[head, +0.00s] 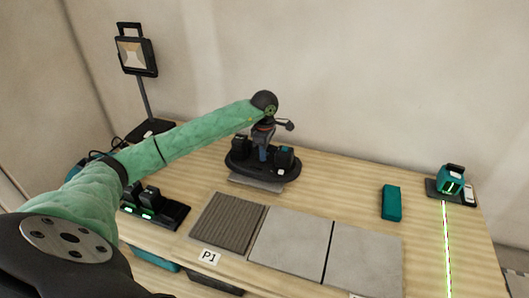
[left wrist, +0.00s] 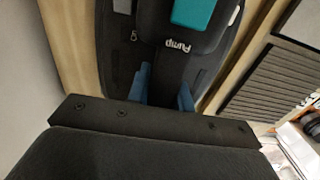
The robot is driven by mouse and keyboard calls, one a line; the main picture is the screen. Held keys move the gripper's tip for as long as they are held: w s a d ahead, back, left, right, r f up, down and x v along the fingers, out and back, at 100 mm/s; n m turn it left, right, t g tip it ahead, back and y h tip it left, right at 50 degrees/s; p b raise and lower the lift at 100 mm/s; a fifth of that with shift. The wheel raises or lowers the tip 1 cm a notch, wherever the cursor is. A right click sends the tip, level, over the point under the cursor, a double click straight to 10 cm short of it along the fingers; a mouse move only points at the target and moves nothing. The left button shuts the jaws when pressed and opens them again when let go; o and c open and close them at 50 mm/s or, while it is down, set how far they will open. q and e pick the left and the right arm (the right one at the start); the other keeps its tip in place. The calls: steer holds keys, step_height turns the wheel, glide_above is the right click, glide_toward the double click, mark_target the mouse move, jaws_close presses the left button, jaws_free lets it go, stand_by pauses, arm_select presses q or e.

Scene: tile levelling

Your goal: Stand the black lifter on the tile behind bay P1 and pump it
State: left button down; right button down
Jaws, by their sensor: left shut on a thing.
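The black lifter (head: 236,160) has an oval base and a teal-marked block. It appears upright over a grey tile (head: 256,184) behind bay P1 (head: 229,223), the dark ribbed panel. Only the tile's front edge shows; whether the base touches it I cannot tell. My left gripper (head: 262,152) is above the lifter, shut on its handle. In the left wrist view, the blue fingers (left wrist: 164,92) sit on both sides of the black handle, and the lifter (left wrist: 200,42) shows the word "Pump". My right gripper is not in view.
The P1 label (head: 209,257) is at the front edge. Two light grey tiles (head: 290,240) lie right of the ribbed panel. A teal block (head: 391,202) and a laser level (head: 452,180) with a green line stand at right. A charger (head: 155,212) and a lamp (head: 136,55) are at left.

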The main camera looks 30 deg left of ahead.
arm_select(q)
steer(key=shift+f+b, duration=0.55)
steer(key=shift+b, duration=0.25)
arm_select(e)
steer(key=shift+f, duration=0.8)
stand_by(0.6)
arm_select(q)
steer(key=c, duration=1.2)
jaws_free()
steer(key=shift+o, duration=0.2)
steer(key=shift+f, duration=0.1)
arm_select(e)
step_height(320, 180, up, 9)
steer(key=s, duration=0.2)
arm_select(q)
step_height(320, 180, up, 8)
steer(key=shift+b, duration=1)
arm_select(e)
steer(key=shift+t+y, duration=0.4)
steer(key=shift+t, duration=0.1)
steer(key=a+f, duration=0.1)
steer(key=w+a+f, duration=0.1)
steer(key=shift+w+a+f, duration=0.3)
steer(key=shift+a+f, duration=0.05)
